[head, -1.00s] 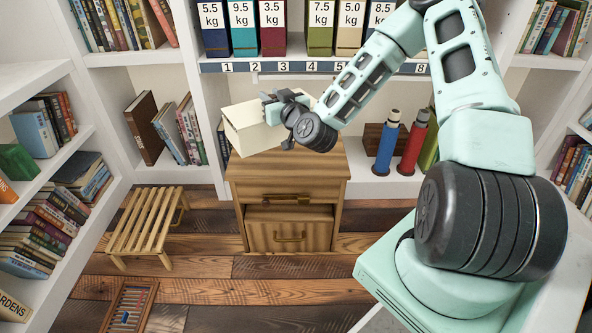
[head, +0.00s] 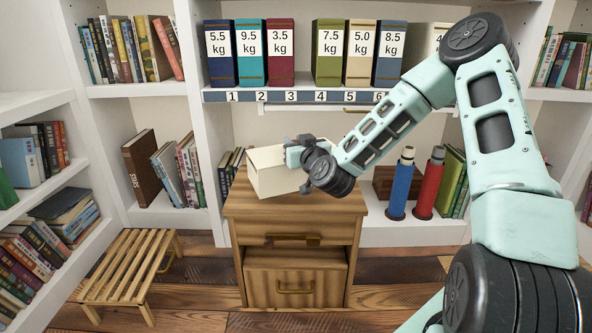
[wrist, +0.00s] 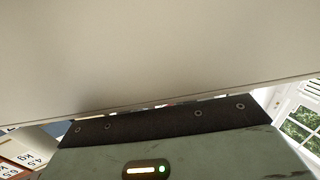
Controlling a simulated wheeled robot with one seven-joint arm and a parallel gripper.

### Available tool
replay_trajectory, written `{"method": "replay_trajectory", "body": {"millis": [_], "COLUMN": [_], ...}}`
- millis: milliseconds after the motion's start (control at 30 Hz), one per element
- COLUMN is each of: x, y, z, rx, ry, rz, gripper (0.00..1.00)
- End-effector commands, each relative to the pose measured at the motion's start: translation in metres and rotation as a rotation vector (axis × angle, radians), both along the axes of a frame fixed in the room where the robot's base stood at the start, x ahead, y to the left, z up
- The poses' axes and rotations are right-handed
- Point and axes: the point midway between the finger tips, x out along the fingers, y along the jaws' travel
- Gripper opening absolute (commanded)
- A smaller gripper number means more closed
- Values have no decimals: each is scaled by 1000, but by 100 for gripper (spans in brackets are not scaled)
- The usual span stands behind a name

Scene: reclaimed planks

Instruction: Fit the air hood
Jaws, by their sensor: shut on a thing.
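The air hood appears to be the cream, box-shaped piece (head: 272,172) in the head view, slightly tilted over the wooden cabinet (head: 295,208). My gripper (head: 298,154) is shut on its right side. I cannot tell whether the hood touches the cabinet top or hangs just above it. In the wrist view the hood's pale flat face (wrist: 160,55) fills the upper half, close to the camera. The fingertips are hidden there; a dark strip with screws and a green body with a small light show below.
A numbered shelf (head: 310,96) with weight-labelled boxes (head: 330,52) runs behind, with a thin white rail (head: 318,108) beneath. Blue (head: 401,185) and red cylinders (head: 430,185) stand right of the cabinet. A slatted wooden stool (head: 128,268) stands left. Bookshelves flank both sides.

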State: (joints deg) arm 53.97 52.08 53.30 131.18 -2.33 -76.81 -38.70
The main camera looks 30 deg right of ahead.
Motion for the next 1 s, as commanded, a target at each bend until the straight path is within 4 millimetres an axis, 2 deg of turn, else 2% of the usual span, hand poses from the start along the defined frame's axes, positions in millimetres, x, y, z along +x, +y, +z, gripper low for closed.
{"method": "replay_trajectory", "body": {"millis": [167,367,767,800,833,867,1000], "x": [0,0,0,0,0,0,0], "y": [0,0,0,0,0,0,0], "z": [-14,-43,-46,-46,-45,-45,-45], "rx": [1,2,-2,-1,-1,0,0], "ry": [-2,-1,-3,-2,-2,-2,-2], "rz": [-1,-1,0,0,0,0,0], "gripper": [0,0,0,34,42,47,47]}}
